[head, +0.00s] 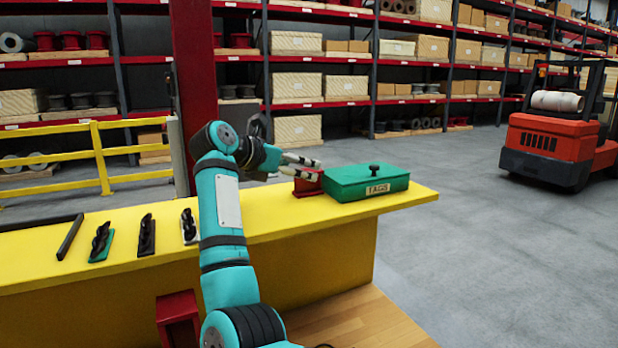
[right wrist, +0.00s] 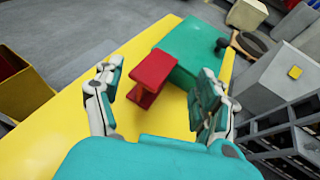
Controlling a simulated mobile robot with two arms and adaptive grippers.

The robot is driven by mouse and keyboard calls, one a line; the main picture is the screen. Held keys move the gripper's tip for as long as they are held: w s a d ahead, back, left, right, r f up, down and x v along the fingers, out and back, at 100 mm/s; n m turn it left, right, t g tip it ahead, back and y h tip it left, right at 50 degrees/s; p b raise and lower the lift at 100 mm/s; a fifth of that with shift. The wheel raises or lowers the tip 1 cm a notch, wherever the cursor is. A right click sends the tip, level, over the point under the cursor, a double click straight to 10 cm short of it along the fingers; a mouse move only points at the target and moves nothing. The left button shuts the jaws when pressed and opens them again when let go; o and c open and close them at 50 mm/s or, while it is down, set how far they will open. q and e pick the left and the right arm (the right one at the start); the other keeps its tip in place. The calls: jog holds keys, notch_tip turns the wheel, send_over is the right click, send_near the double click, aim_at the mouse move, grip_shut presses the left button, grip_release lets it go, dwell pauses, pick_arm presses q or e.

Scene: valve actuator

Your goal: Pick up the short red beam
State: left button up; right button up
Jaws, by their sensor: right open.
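The short red beam (head: 308,182) lies on the yellow bench top, against the left end of the green box. In the right wrist view the beam (right wrist: 152,75) shows its I-shaped end. My right gripper (head: 302,167) is at the beam, and its fingers partly cover the beam in the head view. In the right wrist view my right gripper (right wrist: 158,84) is open, with one finger on each side of the beam and visible space between. I cannot tell whether either finger touches it. My left gripper is in neither view.
The green lidded box (head: 366,184) labelled TAGS stands right beside the beam, with a black knob. Several small parts and a dark bar (head: 70,236) lie on the left of the yellow bench (head: 270,222). A red object (head: 178,318) stands below the bench front.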

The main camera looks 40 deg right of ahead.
aim_at(308, 170)
jog(key=shift+w+d+f, duration=0.15)
jog(key=shift+w+d, duration=0.05)
jog(key=p+x, duration=0.3)
jog(key=x, duration=0.1)
jog(key=shift+w+f, duration=0.2)
jog(key=shift+f, duration=0.1)
jog(key=shift+d+f, duration=0.2)
jog(key=shift+d, duration=0.1)
jog(key=shift+a, duration=0.25)
jog(key=c, duration=0.3)
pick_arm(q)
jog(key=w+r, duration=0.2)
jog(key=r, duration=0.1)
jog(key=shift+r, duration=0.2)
pick_arm(e)
grip_shut()
